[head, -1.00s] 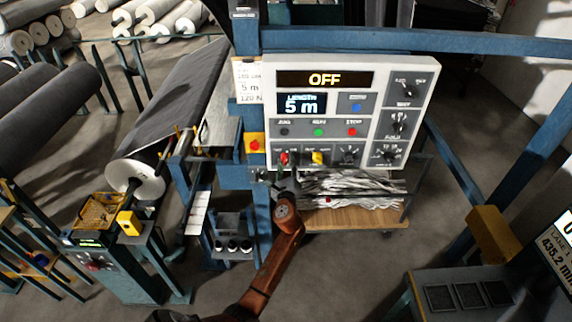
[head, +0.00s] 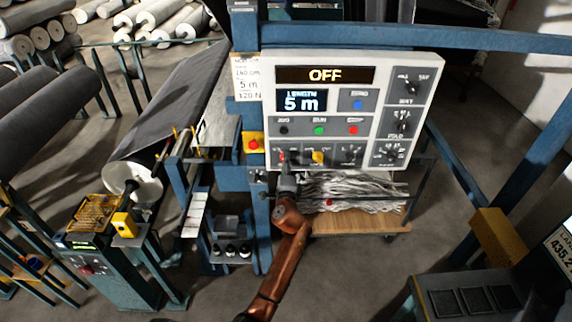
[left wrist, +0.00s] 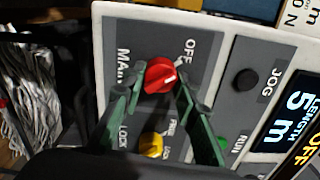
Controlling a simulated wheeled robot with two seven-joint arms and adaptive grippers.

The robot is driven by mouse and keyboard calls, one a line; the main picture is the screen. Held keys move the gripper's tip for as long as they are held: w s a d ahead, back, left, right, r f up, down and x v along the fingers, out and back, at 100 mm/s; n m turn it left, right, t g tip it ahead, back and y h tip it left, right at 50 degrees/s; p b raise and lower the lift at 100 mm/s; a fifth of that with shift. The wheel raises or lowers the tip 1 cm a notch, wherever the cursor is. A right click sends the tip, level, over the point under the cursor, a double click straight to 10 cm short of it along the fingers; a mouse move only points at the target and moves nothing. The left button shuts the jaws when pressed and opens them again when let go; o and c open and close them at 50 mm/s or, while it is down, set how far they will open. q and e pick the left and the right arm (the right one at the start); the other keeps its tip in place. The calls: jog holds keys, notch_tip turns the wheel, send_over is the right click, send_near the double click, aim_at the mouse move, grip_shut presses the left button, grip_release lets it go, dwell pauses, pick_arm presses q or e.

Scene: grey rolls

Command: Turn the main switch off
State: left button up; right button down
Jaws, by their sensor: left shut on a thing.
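The main switch is a red rotary knob (left wrist: 160,75) with a white line, between the MAIN and OFF labels in the left wrist view. Its white line slants toward the OFF side. My left gripper (left wrist: 156,88) has its green fingers on both sides of the knob and is shut on it. In the head view the left gripper (head: 286,168) reaches up to the lower left of the control panel (head: 379,75) and mostly hides the knob. The panel's top display (head: 325,75) reads OFF. My right gripper is in neither view.
A yellow knob (left wrist: 150,143) sits close beside the left gripper's fingers. A black JOG button (left wrist: 245,78) is on the panel too. A red button on a yellow box (head: 254,143) is left of the panel. A shelf with grey strips (head: 350,192) lies below.

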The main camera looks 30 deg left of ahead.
pick_arm(q)
jog(key=shift+f+n, duration=0.1)
jog(key=shift+n, duration=0.5)
jog(key=shift+n+b, duration=0.3)
jog(key=o, duration=1.2)
jog(key=shift+c, duration=0.2)
jog(key=v, duration=0.7)
jog(key=shift+s, duration=0.25)
jog(key=shift+d, duration=0.1)
